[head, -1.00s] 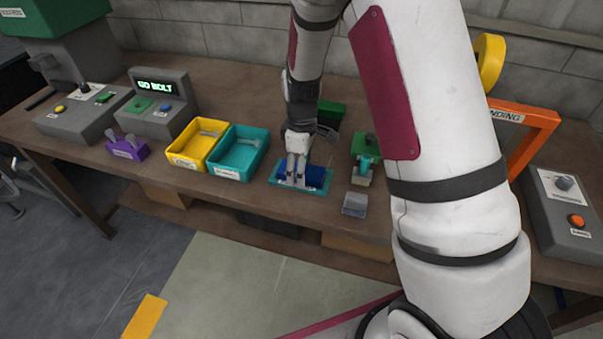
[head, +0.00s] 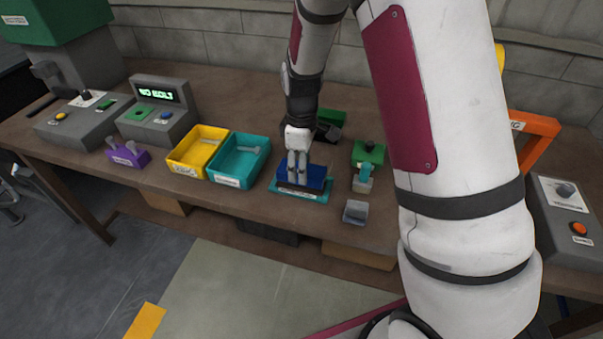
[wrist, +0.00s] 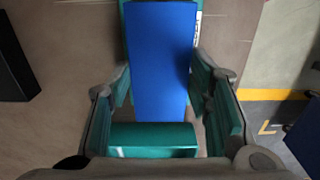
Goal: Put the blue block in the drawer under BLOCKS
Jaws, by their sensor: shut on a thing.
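The blue block (head: 316,174) is in my gripper (head: 298,179) near the middle of the bench in the head view. It appears slightly above a flat teal tray (head: 321,194) with a label on its front edge. In the wrist view the blue block (wrist: 160,60) lies lengthwise between the two teal-padded fingers of my gripper (wrist: 160,88), which are shut on it. Box-like units under the bench, one dark (head: 267,234) and one brown (head: 357,254), may be drawers. I cannot read a BLOCKS label.
A teal bin (head: 222,180) and a yellow bin (head: 184,168) stand left of the tray. A green-topped device (head: 368,153) and a small grey block (head: 355,211) are to its right. An orange frame (head: 541,128) is farther right. The floor before the bench is clear.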

